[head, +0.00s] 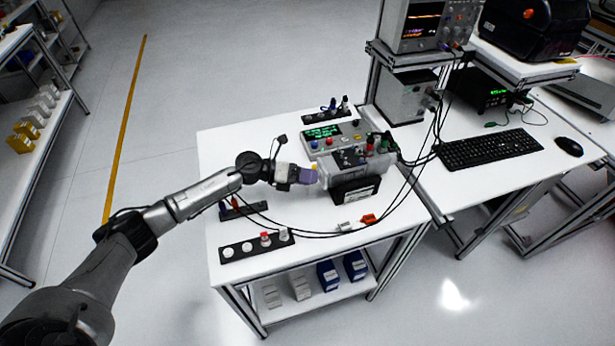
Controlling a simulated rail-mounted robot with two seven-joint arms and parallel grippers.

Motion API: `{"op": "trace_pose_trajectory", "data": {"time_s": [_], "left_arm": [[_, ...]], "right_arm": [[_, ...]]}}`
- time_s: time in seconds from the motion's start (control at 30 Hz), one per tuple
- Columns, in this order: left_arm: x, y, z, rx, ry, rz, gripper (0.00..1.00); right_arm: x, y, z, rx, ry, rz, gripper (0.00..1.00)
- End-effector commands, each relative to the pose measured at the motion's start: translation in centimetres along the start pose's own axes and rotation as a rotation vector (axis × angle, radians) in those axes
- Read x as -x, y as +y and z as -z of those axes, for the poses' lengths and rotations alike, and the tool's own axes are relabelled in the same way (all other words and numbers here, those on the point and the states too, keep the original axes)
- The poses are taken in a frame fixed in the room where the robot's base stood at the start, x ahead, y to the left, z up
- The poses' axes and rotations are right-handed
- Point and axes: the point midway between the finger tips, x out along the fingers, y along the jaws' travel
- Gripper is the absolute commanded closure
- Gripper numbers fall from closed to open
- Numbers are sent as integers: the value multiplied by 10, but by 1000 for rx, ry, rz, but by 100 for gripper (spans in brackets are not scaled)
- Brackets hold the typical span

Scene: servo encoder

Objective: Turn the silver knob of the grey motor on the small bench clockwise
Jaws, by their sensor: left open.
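The small white bench (222,145) stands in the middle of the head view. The grey motor (341,170) appears to be the grey unit on a black base near the bench's right side. My left gripper (315,174) reaches in from the left, at bench-top height, with its open jaws at the left end of this unit. The silver knob cannot be made out; the fingers probably cover it. I cannot tell whether the fingers touch it. My right gripper is not in view.
A box with a green display (327,135) stands behind the motor. Dark cables loop across the bench, with an orange connector (369,218) in front. A black strip with knobs (257,246) lies at the front left. A keyboard (488,149) lies on the right table.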

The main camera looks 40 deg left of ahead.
Motion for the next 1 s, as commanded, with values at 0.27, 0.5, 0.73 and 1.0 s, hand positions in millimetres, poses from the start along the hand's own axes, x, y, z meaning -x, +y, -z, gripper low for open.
{"op": "trace_pose_trajectory", "data": {"time_s": [0.27, 0.5, 0.73, 1.0], "left_arm": [[0, 0, 0, 1, 0, 0, 53], [0, 0, 0, 1, 0, 0, 76], [0, -1, 0, -19, 0, -8, 88], [0, 0, 0, -133, 0, -56, 88]], "right_arm": [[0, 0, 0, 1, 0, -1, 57], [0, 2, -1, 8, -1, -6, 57], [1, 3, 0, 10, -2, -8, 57], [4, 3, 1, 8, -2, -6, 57]]}}
